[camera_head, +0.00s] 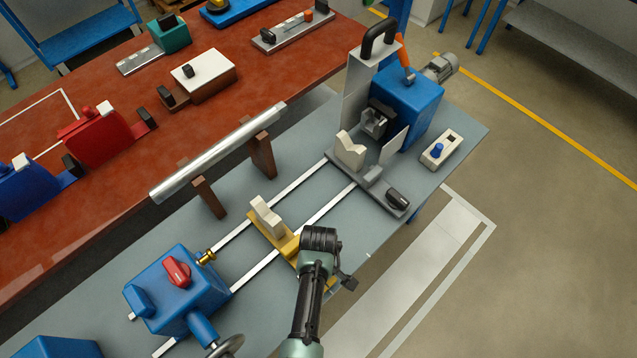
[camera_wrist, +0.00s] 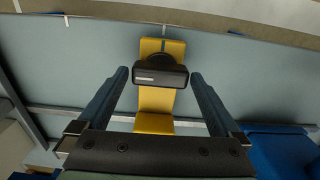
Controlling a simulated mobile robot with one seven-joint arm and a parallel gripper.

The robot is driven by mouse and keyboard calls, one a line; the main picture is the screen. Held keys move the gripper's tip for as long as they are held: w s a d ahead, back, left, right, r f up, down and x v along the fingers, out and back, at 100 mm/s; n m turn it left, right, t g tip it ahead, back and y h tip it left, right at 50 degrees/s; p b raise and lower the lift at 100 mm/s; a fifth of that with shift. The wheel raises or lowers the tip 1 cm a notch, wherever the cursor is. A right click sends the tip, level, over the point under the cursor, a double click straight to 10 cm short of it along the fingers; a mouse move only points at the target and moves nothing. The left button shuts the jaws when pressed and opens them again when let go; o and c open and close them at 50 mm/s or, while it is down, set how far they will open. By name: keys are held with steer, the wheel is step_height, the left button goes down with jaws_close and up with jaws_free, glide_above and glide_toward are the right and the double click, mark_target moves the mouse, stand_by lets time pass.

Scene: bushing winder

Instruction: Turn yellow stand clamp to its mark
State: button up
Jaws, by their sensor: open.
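The yellow stand (camera_head: 285,242) sits across the two rails of the bench and carries a cream V-shaped block (camera_head: 265,215). In the wrist view the yellow stand (camera_wrist: 155,122) runs up the middle. Its clamp is a black handle (camera_wrist: 160,74) lying crosswise, with a small pale marking on its face. My gripper (camera_wrist: 159,79) is open, one finger on each side of the handle, with gaps visible on both sides.
A blue tailstock (camera_head: 180,290) with a red knob stands left of the stand. A blue headstock (camera_head: 410,105) and grey carriage are up right. A metal bar (camera_head: 220,150) lies on brown supports behind. Bare bench surrounds the stand.

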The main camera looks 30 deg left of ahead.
step_height(320, 180, up, 13)
stand_by(0.5)
stand_by(0.4)
